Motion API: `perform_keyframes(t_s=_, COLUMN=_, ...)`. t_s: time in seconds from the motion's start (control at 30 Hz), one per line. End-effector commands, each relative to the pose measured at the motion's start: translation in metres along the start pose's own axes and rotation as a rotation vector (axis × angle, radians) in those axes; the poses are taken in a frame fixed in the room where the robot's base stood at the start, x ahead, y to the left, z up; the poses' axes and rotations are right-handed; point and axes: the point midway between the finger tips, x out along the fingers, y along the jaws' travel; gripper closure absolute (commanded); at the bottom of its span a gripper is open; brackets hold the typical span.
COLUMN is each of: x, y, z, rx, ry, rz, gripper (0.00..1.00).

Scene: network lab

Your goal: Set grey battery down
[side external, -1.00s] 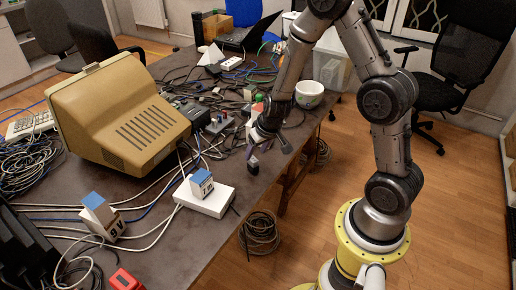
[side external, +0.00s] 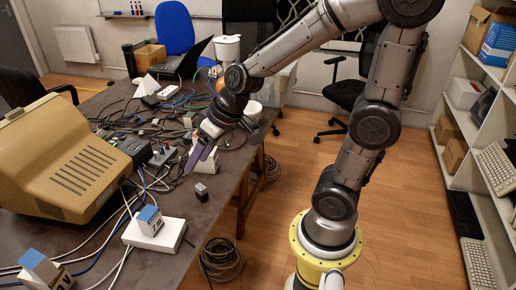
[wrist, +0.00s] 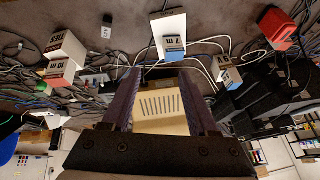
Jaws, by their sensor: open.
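A small grey battery (side external: 201,192) with a dark body and pale top stands upright on the dark table (side external: 205,222), near its right edge. In the wrist view it appears as a small block (wrist: 106,32) at upper left. My gripper (side external: 197,158) is above and behind the battery in the side view, apart from it. In the wrist view my gripper (wrist: 160,72) has its two purple-grey fingers spread wide, with nothing held between them.
A white slab (side external: 165,237) carrying a blue-topped block (side external: 150,218) lies left of the battery. A beige monitor (side external: 62,160) stands farther left. Cables and small boxes clutter the table behind. Bare tabletop surrounds the battery. A red block (wrist: 278,25) shows in the wrist view.

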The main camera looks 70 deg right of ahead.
Motion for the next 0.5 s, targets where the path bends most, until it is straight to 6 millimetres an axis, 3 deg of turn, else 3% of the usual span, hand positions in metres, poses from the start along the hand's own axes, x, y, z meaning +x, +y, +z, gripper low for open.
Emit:
perform_keyframes(t_s=0.03, x=-0.021, y=-0.008, z=0.008, rx=-0.032, ry=0.01, rz=-0.007, gripper=0.4)
perform_keyframes(t_s=0.2, x=-0.073, y=-0.014, z=0.048, rx=-0.105, ry=0.002, rz=0.016, gripper=0.4)
perform_keyframes(t_s=0.33, x=-0.101, y=-0.008, z=0.075, rx=-0.132, ry=0.001, rz=0.06, gripper=0.4)
perform_keyframes(t_s=0.5, x=-0.118, y=0.001, z=0.096, rx=-0.14, ry=0.0, rz=0.104, gripper=0.4)
